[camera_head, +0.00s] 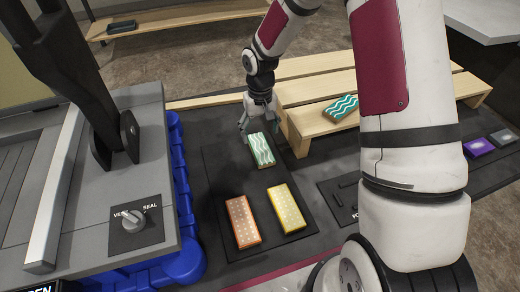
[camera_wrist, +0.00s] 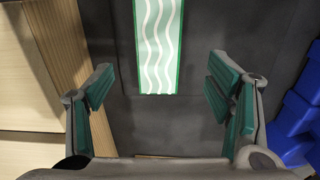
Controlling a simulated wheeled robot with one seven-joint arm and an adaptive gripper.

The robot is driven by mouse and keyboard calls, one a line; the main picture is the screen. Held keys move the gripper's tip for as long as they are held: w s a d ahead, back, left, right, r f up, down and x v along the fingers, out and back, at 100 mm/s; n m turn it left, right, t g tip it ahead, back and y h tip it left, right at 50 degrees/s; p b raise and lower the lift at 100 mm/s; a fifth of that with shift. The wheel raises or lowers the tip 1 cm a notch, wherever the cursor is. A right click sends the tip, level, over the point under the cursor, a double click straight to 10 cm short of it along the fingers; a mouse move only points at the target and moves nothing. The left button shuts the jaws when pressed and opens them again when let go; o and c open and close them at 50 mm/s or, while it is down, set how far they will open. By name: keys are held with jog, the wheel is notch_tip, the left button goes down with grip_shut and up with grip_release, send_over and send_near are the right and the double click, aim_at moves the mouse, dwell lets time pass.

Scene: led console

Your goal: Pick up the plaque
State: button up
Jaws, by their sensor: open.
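A pale green plaque with white wavy lines (camera_head: 262,151) lies on the dark mat (camera_head: 223,164), just below my gripper (camera_head: 260,116) in the head view. In the wrist view the plaque (camera_wrist: 158,45) shows at the top centre with a green rim, its far end cut off by the frame. My gripper (camera_wrist: 165,92) is open and empty there, its green-padded fingers wide apart. The plaque's near end lies between and slightly beyond the fingers in the picture. I cannot tell how high the fingers are above it.
An orange plaque (camera_head: 242,221) and a yellow plaque (camera_head: 286,208) lie nearer on the mat. A teal wavy plaque (camera_head: 341,107) lies on the wooden bench (camera_head: 305,124). Purple (camera_head: 478,147) and grey (camera_head: 503,137) plaques are at right. A blue-based console (camera_head: 130,222) stands left.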

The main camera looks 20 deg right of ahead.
aim_at(261, 148)
notch_tip(261, 148, down, 7)
jog(key=shift+w+d+f, duration=0.1)
jog(key=shift+f, duration=0.05)
dwell(0.4)
jog(key=c, duration=1.3)
